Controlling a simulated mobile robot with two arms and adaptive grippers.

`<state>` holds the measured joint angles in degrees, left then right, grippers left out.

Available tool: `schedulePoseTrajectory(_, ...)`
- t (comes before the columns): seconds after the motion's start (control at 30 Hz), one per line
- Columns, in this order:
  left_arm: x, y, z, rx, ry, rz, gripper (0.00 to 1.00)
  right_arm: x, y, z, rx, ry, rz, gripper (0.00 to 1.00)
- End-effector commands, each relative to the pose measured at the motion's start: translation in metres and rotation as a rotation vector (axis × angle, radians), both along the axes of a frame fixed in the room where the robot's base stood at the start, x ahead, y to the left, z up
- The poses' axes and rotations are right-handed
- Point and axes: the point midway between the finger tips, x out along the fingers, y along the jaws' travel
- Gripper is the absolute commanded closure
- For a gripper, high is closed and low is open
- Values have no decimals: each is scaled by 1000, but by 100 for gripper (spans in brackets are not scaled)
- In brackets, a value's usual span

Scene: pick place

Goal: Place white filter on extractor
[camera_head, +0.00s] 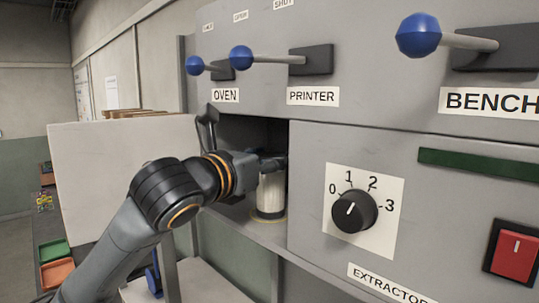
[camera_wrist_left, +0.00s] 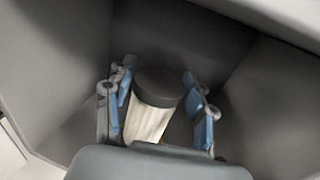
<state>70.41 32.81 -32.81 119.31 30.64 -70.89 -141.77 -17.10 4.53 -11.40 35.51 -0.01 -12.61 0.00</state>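The white filter (camera_head: 270,194) is a pale ribbed cylinder standing upright in the open compartment of the grey extractor (camera_head: 310,235), at a yellowish ring on the compartment floor. My left gripper (camera_head: 272,163) reaches into the compartment at the filter's top. In the left wrist view, the filter (camera_wrist_left: 150,119) has a dark round cap and lies between the blue-padded fingers of my left gripper (camera_wrist_left: 158,80). The fingers are spread, with gaps visible on both sides of the filter. The filter's lower end is hidden in the wrist view. My right gripper is not in view.
A pale open door panel (camera_head: 110,175) stands left of the compartment, behind my arm. The dial (camera_head: 354,211) and red switch (camera_head: 514,255) are on the front panel to the right. Blue-knobbed levers (camera_head: 241,57) stick out above. Compartment walls closely surround the gripper.

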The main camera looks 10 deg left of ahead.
Motion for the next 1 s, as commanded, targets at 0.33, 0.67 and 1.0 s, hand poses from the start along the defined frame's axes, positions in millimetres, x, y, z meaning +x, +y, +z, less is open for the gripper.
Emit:
schedulePoseTrajectory(0.33, 0, 0, 1, 0, -1, 0, 28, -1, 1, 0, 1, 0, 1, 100)
schedulePoseTrajectory(0.67, -37, 15, 0, 2, -8, 2, 28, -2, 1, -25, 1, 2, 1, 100)
schedulePoseTrajectory(1.0, -99, 38, 2, 0, -4, 2, 28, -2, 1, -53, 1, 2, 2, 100)
